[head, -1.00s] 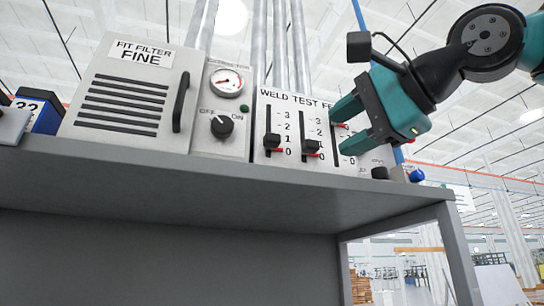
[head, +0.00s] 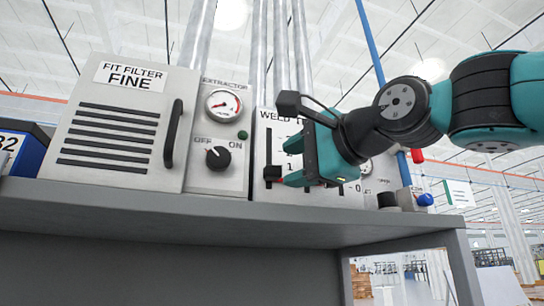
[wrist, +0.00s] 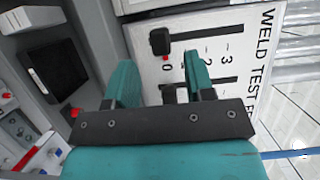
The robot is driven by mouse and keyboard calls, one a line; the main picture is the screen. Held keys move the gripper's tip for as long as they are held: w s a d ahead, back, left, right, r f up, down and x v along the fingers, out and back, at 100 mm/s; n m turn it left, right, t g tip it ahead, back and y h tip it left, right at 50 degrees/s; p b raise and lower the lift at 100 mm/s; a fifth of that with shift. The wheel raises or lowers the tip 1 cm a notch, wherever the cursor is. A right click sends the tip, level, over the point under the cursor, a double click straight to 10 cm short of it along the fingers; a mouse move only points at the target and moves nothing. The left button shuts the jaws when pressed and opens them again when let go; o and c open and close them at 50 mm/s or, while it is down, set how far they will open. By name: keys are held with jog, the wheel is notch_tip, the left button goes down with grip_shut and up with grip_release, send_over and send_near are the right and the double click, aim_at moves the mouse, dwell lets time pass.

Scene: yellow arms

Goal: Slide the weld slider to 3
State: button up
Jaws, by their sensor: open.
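The weld slider is the leftmost slider of the white WELD TEST panel (wrist: 215,28). Its black knob (head: 271,172) is low on its slot, with the red pointer by 0 in the wrist view, where the knob (wrist: 159,42) also shows. My gripper (head: 293,160) is open in front of the panel, just right of the weld knob. In the wrist view my gripper (wrist: 160,62) has its fingers spread below the weld knob in the picture. The test slider's knob (wrist: 175,93) is partly hidden between them. I see no finger clearly touching either knob.
Left of the panel are the extractor dial (head: 217,158), a gauge (head: 223,104) and the fit filter box (head: 120,125). A blue button (head: 425,199) and black knob sit to the right. The grey shelf (head: 200,210) runs below.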

aim_at(278, 170)
jog(key=p+x, duration=0.2)
jog(key=x, duration=0.4)
jog(key=shift+r, duration=0.1)
grip_shut()
